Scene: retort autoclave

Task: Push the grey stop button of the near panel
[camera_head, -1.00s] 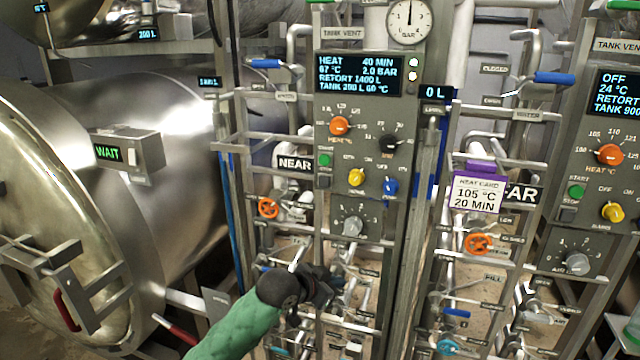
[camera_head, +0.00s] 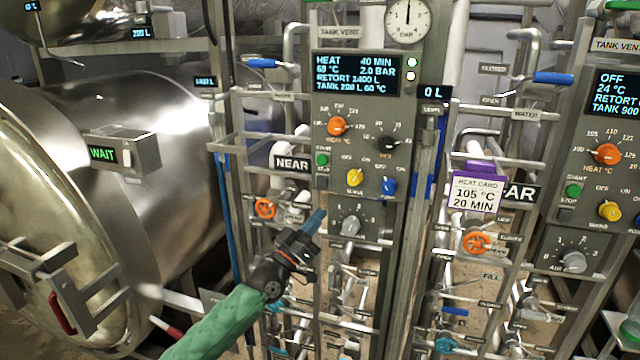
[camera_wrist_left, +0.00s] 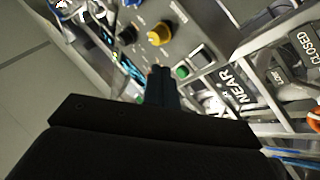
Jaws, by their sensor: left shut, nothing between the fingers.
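The near panel (camera_head: 330,205) is a grey upright box with a lit display, beside a NEAR label (camera_head: 292,163). Its grey stop button (camera_head: 322,182) sits just under the green start button (camera_head: 322,159), at the panel's left edge. In the left wrist view the stop button (camera_wrist_left: 201,56) is a grey square past the green button (camera_wrist_left: 182,72). My left gripper (camera_head: 318,215) is shut and empty, its fingertips below the stop button in the head view. Its fingertips (camera_wrist_left: 160,70) also show in the wrist view, apart from the stop button. My right gripper is not in view.
Yellow (camera_head: 355,177) and blue (camera_head: 389,185) knobs sit right of the buttons. A grey knob (camera_head: 350,226) is below. An orange valve wheel (camera_head: 265,208) and pipes stand left and below. A far panel (camera_head: 590,220) stands at right; a steel retort (camera_head: 150,110) at left.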

